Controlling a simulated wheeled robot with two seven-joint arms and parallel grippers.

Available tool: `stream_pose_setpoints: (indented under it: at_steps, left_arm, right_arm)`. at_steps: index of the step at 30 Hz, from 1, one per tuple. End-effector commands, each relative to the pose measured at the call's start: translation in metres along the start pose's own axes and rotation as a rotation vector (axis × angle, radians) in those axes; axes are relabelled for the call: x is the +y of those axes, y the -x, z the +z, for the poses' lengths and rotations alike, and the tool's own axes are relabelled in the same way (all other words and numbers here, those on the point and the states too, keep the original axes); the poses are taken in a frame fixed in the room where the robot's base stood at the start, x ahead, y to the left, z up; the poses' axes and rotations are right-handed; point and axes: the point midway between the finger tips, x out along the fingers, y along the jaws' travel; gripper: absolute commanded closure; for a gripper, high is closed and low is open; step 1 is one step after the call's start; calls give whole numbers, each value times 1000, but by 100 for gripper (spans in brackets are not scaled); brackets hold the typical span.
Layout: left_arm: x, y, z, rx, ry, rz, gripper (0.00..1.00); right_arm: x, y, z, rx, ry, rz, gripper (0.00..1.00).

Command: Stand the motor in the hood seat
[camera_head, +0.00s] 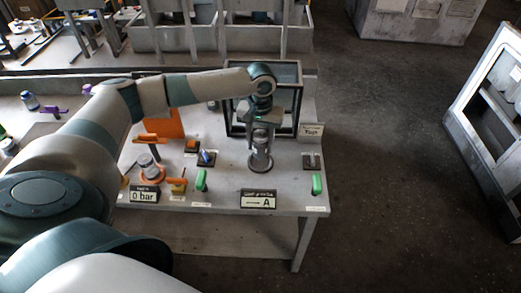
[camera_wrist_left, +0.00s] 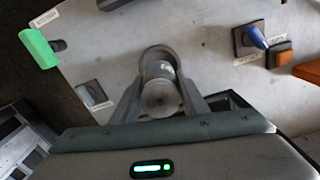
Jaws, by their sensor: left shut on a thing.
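The motor (camera_head: 262,142) is a grey metal cylinder standing roughly upright over the round grey hood seat (camera_head: 260,164) on the table. My left gripper (camera_head: 262,128) comes down from above and is shut on the motor. In the left wrist view the motor (camera_wrist_left: 160,92) shows end-on between the two fingers of my left gripper (camera_wrist_left: 160,102). A grey curved rim (camera_wrist_left: 157,52) shows just beyond it there. I cannot tell whether the motor's lower end touches the seat, because the contact is hidden. My right gripper is not in view.
A dark open frame (camera_head: 297,105) stands just behind the gripper. Green handles (camera_head: 317,184) (camera_head: 201,180), a blue switch (camera_head: 207,157) and a sign marked A (camera_head: 258,199) surround the seat. An orange panel (camera_head: 168,123) and a 0 bar sign (camera_head: 144,195) are to the left.

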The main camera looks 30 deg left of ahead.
Motion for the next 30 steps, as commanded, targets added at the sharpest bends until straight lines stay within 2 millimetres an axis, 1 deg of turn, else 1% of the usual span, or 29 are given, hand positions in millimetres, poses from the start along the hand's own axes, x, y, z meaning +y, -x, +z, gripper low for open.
stream_pose_setpoints:
  at_steps: [10,14,18,21,28,29,30]
  left_arm:
    - [0,-2,0,1,1,1,93]
    - [0,-13,0,-1,1,0,93]
    - [0,-30,0,-1,2,0,93]
    - [0,-37,0,1,2,1,93]
    - [0,-40,0,1,1,1,93]
    - [0,-40,0,0,1,0,55]
    - [0,-40,0,0,1,0,46]
  right_arm:
    - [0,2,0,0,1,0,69]
    - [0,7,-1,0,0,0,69]
    - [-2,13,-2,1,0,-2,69]
    - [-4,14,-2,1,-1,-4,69]
    - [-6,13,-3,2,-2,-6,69]
    - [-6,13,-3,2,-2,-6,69]
    - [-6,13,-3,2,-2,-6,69]
